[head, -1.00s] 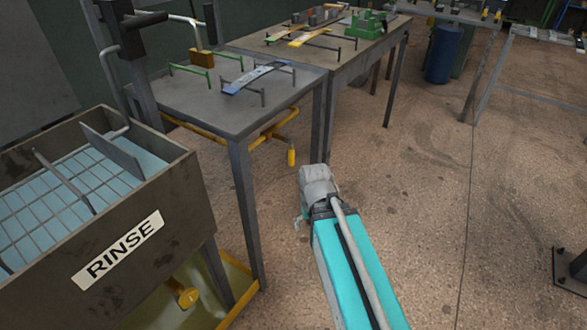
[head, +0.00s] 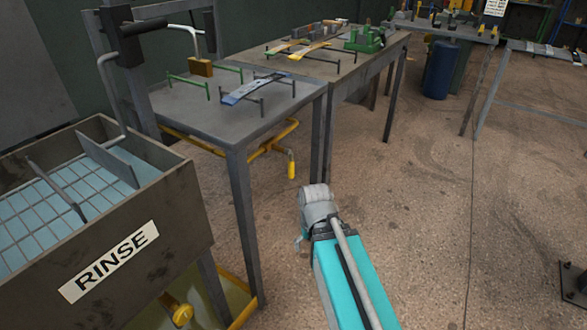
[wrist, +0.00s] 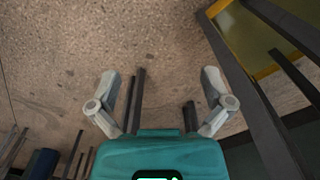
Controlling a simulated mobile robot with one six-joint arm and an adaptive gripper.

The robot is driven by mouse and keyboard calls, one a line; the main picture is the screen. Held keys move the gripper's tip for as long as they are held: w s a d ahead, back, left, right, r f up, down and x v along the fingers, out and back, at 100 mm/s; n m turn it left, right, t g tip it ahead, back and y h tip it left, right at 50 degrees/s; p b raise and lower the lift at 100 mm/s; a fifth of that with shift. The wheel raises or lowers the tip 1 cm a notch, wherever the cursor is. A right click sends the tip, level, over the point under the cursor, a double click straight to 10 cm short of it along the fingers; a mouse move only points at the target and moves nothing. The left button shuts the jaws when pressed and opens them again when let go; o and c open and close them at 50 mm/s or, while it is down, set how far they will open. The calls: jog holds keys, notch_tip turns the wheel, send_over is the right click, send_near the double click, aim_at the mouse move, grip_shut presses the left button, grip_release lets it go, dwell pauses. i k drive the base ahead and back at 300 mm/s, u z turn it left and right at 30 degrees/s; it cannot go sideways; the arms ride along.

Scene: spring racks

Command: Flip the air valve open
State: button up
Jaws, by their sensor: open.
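A yellow pipe (head: 268,147) runs under the grey table, and a yellow handle (head: 291,170) hangs down at its right end. This may be the air valve; I cannot tell for sure. In the wrist view my gripper (wrist: 161,78) has its two grey fingers spread wide, with nothing between them but floor. In the head view my teal arm reaches from the bottom centre toward the table, and its grey end joint hides most of the gripper. The arm's end is below and to the right of the handle, apart from it. The handle cannot be made out in the wrist view.
A rinse tank (head: 150,262) stands at the left, with a yellow knob (head: 181,314) low under it. The grey table (head: 190,113) bears green racks and a blue ski-like strip. A second table (head: 345,68) adjoins behind. A blue barrel (head: 441,70) stands farther back.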

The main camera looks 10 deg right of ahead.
aim_at(291, 166)
jog(key=u, duration=0.4)
jog(key=k, duration=1.15)
jog(key=z, duration=0.65)
jog(key=i, duration=1)
